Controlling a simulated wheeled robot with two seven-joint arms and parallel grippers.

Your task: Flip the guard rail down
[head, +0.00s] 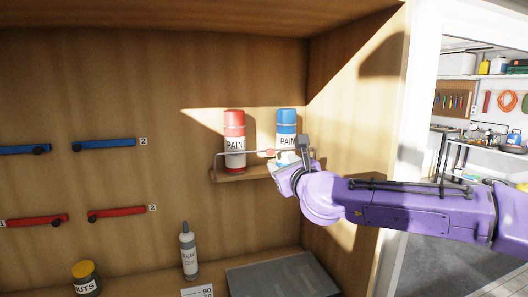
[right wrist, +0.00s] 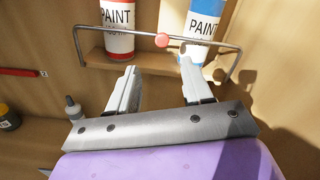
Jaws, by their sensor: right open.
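The guard rail (head: 245,153) is a thin grey wire bar with a red knob (head: 270,152) at its middle. It stands raised across the front of a small wooden shelf (head: 232,175) holding a red paint can (head: 235,130) and a blue paint can (head: 286,120). In the right wrist view the rail (right wrist: 120,34) and knob (right wrist: 162,40) lie just beyond my right gripper (right wrist: 158,68). Its two fingers are apart with nothing between them, the knob roughly in line with the gap. In the head view my purple right arm hides the shelf's right end. My left gripper is out of view.
Blue levers (head: 104,144) and red levers (head: 117,212) are on the back panel at left. A sealant bottle (head: 189,255), a nuts jar (head: 86,277) and a grey slab (head: 284,277) stand below. The cabinet's right wall (head: 345,110) is close to my right arm.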

